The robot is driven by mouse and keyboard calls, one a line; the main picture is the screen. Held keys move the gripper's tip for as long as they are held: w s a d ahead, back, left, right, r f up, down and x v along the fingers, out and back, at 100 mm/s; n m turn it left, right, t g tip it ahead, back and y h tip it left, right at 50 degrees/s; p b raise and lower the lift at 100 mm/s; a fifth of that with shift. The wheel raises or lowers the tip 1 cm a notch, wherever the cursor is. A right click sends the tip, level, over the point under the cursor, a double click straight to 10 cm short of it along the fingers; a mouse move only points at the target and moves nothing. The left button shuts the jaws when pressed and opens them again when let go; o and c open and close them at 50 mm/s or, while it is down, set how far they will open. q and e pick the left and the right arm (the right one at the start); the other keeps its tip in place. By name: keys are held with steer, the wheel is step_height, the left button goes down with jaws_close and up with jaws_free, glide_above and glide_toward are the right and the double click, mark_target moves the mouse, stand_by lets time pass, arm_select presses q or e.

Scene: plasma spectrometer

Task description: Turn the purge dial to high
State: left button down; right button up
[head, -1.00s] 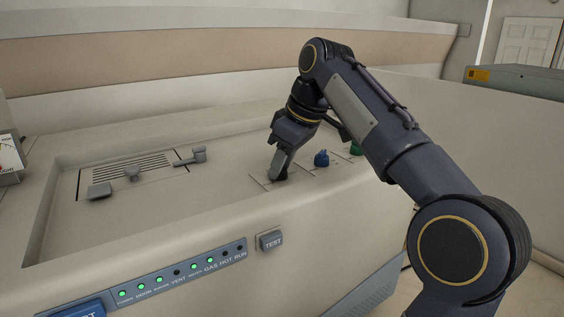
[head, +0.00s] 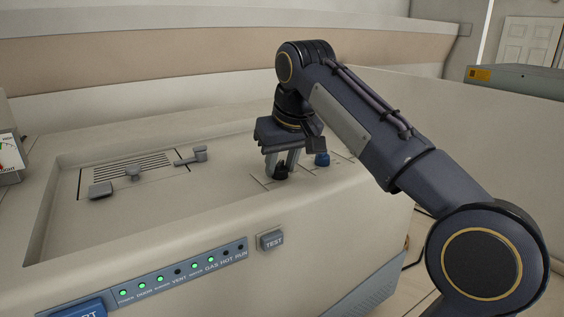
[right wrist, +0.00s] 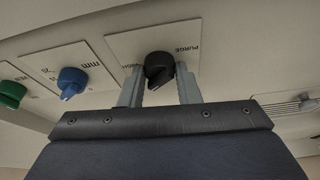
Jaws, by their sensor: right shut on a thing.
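The black purge dial (head: 281,173) sits on the top panel of the machine near its right end. It also shows in the right wrist view (right wrist: 158,66), on a pale plate (right wrist: 125,44) marked PURGE on the right, with the word HIGH partly hidden at the left. My right gripper (head: 281,168) points down over the dial, one finger on each side, shut on it. In the right wrist view the fingers (right wrist: 158,88) flank the dial. The dial's pointer seems to face the lower left there, but its exact setting is hard to read. My left gripper is out of view.
A blue dial (head: 322,159) stands close to the right of the purge dial. A green dial (right wrist: 12,94) is beyond it. A TEST button (head: 271,240) and a strip of lights (head: 178,272) are on the front face. Grey latches (head: 100,190) lie in the left recess.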

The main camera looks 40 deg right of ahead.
steer(key=m, duration=0.2)
steer(key=m+h, duration=0.1)
steer(key=m, duration=0.1)
steer(key=shift+w+a+m+g+h, duration=0.1)
steer(key=shift+a+m+g+h, duration=0.05)
steer(key=shift+m+g+h, duration=0.55)
steer(key=shift+m+h, duration=0.1)
steer(key=shift+m, duration=1)
steer(key=o, duration=1)
steer(key=shift+c, duration=0.2)
steer(key=shift+a+r, duration=0.1)
steer(key=v, duration=0.5)
steer(key=shift+a+r, duration=0.2)
steer(key=shift+r, duration=0.2)
steer(key=shift+v, duration=0.85)
